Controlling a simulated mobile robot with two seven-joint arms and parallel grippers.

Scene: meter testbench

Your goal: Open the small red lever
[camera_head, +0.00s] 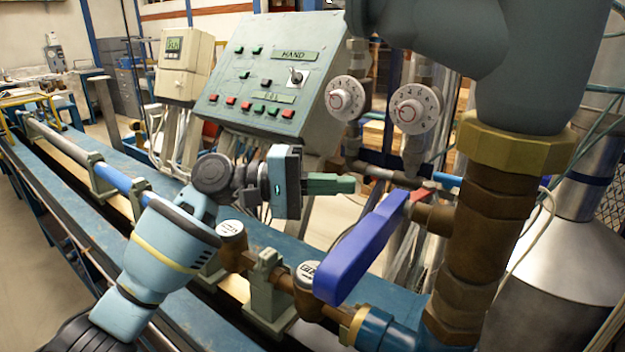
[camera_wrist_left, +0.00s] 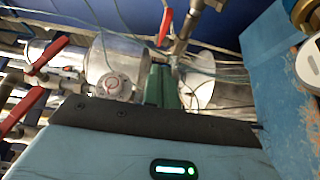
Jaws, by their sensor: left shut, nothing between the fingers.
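A small red lever (camera_head: 420,195) shows partly in the head view, just right of the top end of the large blue lever (camera_head: 360,248), near brass pipework. My left gripper (camera_head: 350,184) is shut and empty, its green fingers pointing right. The fingertips are left of the red lever with a gap between. In the left wrist view the shut fingers (camera_wrist_left: 161,88) point up the picture toward a red lever (camera_wrist_left: 165,26), apart from it. I cannot tell for sure that this is the same lever. My right gripper is not in view.
A control box (camera_head: 265,85) with buttons stands behind my left gripper. Two round dials (camera_head: 417,108) are above the red lever. A thick brass pipe (camera_head: 490,215) stands at right. More red levers (camera_wrist_left: 47,53) show at left in the wrist view.

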